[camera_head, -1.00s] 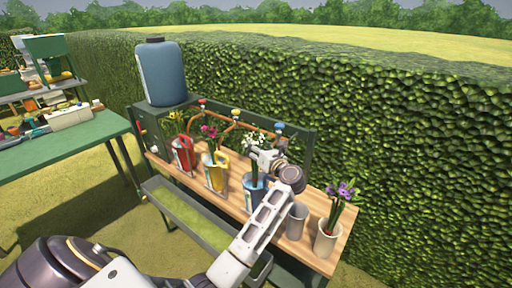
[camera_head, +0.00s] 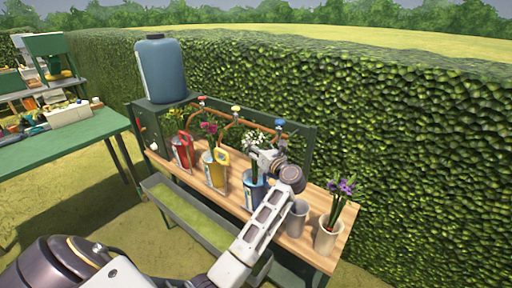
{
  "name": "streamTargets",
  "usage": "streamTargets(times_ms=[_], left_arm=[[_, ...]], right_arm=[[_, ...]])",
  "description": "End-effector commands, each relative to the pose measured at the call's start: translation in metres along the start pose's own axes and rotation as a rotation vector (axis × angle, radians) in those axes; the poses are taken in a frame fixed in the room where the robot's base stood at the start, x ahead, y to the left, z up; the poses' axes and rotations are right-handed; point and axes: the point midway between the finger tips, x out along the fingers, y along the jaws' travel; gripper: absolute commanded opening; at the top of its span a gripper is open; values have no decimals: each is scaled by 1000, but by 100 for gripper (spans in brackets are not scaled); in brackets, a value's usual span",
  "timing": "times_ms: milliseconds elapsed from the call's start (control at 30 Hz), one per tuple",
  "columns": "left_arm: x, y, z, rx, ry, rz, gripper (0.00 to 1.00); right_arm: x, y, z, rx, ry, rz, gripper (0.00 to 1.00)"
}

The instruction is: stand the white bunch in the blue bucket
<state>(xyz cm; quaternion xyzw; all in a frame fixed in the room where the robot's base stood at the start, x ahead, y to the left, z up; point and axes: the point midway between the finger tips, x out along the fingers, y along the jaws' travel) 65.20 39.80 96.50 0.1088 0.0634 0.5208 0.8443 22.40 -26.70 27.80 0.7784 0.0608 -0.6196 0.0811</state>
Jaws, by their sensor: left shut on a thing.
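The white bunch (camera_head: 254,138) shows its white blooms just behind my left gripper (camera_head: 262,161), which is shut on it. Its green stems run down toward the mouth of the blue bucket (camera_head: 251,194), which stands on the wooden bench top. The bunch looks upright over or in the bucket; my arm and gripper hide part of the rim, so I cannot tell how deep the stems sit. My right gripper is not in view.
A red can (camera_head: 183,151) and a yellow can (camera_head: 215,168) with flowers stand left of the blue bucket. An empty grey pot (camera_head: 297,218) and a cream pot (camera_head: 327,235) with purple flowers stand right. Taps and a pipe (camera_head: 237,122) run behind; a blue tank (camera_head: 162,70) stands back left.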

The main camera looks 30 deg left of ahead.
Motion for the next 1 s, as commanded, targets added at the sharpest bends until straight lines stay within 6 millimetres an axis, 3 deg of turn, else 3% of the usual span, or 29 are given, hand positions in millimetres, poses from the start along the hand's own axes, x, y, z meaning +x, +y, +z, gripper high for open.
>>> streamTargets(times_ms=[200,233,400,767,1000], left_arm=[[-1,-2,-8,10,9,-3,9],[-1,-2,-8,10,9,-3,60],[-1,-2,-10,12,11,-4,81],[-2,-3,-11,13,14,-5,81],[-2,0,0,10,13,-5,81]], right_arm=[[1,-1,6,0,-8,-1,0],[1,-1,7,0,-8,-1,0],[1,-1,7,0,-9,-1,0],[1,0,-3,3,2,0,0],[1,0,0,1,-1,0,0]])
